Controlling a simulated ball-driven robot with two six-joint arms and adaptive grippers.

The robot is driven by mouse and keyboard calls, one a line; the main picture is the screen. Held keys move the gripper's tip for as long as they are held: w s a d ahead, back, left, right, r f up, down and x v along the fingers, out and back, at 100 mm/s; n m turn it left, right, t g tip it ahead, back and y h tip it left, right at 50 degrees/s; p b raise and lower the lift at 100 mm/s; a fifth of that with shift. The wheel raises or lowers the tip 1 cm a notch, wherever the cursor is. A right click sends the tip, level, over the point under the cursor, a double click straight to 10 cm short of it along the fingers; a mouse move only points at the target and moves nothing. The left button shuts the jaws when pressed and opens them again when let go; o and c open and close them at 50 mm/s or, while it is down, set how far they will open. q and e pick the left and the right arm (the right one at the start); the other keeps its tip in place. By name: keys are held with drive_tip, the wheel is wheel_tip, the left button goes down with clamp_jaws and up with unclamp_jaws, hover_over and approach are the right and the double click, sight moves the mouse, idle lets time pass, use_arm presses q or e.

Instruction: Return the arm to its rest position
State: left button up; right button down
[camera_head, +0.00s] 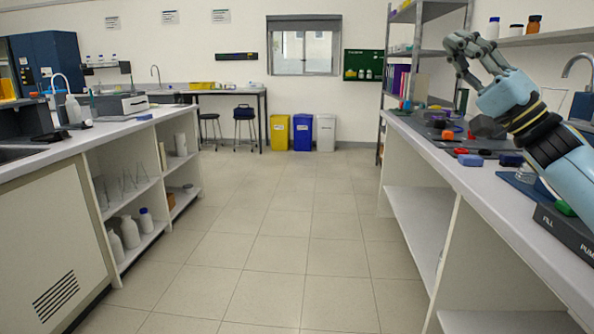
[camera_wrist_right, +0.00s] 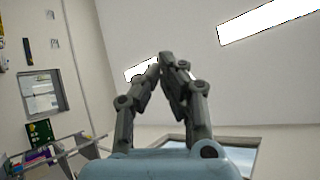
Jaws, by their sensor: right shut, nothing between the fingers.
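My right gripper (camera_head: 456,44) is raised above the right-hand bench in the head view, with its light blue arm coming in from the right edge. Its grey fingers point up and to the left, well clear of the bench top. In the right wrist view the fingertips of the right gripper (camera_wrist_right: 162,64) come together in front of the ceiling. It is shut with nothing between the fingers. My left arm and gripper are not in view.
The right bench (camera_head: 509,205) carries several small coloured items and a black box (camera_head: 566,233) below my arm. A shelf with bottles (camera_head: 534,24) is close to the right of the gripper. A metal rack (camera_head: 428,12) stands behind. The tiled floor (camera_head: 285,230) is clear.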

drive_tip(key=w+d+f+n+t+h, duration=0.1)
drive_tip(key=w+d+f+n+h, duration=0.1)
drive_tip(key=w+d+f+h, duration=0.75)
drive_tip(key=w+d+f+n+t+h, duration=0.15)
drive_tip(key=d+h, duration=0.45)
drive_tip(key=h, duration=0.8)
drive_tip(key=s+a+f+g, duration=0.1)
drive_tip(key=s+f+g, duration=0.3)
drive_tip(key=f, duration=1.2)
drive_tip(key=s+f+g, duration=0.2)
drive_tip(key=s+f, duration=0.4)
drive_tip(key=f, duration=0.9)
drive_tip(key=s+a+f+g+y, duration=0.1)
drive_tip(key=s+a+f+g, duration=0.15)
drive_tip(key=s+f, duration=1.1)
drive_tip(key=s+a+f+g+y, duration=0.15)
drive_tip(key=s+f+g, duration=0.25)
drive_tip(key=s+f, duration=0.9)
drive_tip(key=s+a+f+g, duration=0.2)
drive_tip(key=s+f, duration=0.2)
drive_tip(key=s, duration=0.7)
drive_tip(key=s+a+f+g, duration=0.2)
drive_tip(key=s+f, duration=0.2)
drive_tip(key=s, duration=0.8)
drive_tip(key=s+a+f+g, duration=0.2)
drive_tip(key=s+f, duration=0.2)
drive_tip(key=s, duration=0.7)
drive_tip(key=shift+s+a+m, duration=0.2)
drive_tip(key=shift+m, duration=0.25)
